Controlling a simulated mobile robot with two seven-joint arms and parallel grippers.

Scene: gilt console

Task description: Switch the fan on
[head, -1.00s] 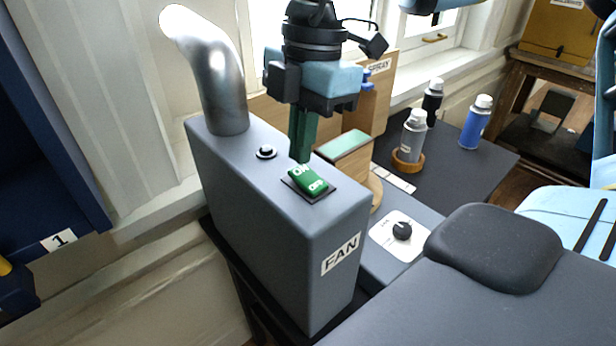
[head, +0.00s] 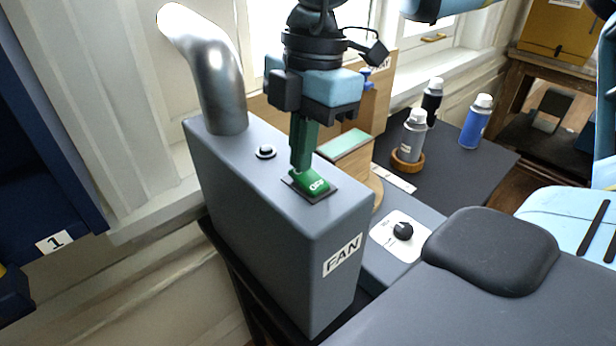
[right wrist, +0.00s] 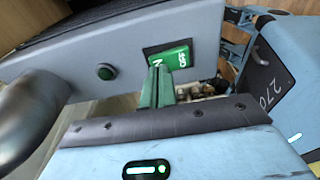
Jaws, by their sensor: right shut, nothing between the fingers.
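The fan unit (head: 235,200) is a tall grey box labelled FAN with a silver bent pipe on top. A green rocker switch (head: 317,185) sits in a dark plate on its top, and it also shows in the right wrist view (right wrist: 173,57). My right gripper (head: 302,168) is shut and empty, pointing down. Its green fingertips meet the rocker's far end and hide most of the ON marking; OFF shows at the near end. In the right wrist view the fingers (right wrist: 157,75) reach the switch's edge. I cannot tell how far the rocker is tilted. My left gripper is not in view.
A round button (head: 265,152) is on the fan's top behind the switch. A dark knob (head: 402,231) on a white plate is to the right. Spray cans, including a grey one (head: 412,133) and a blue one (head: 477,121), stand on the dark table beyond.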

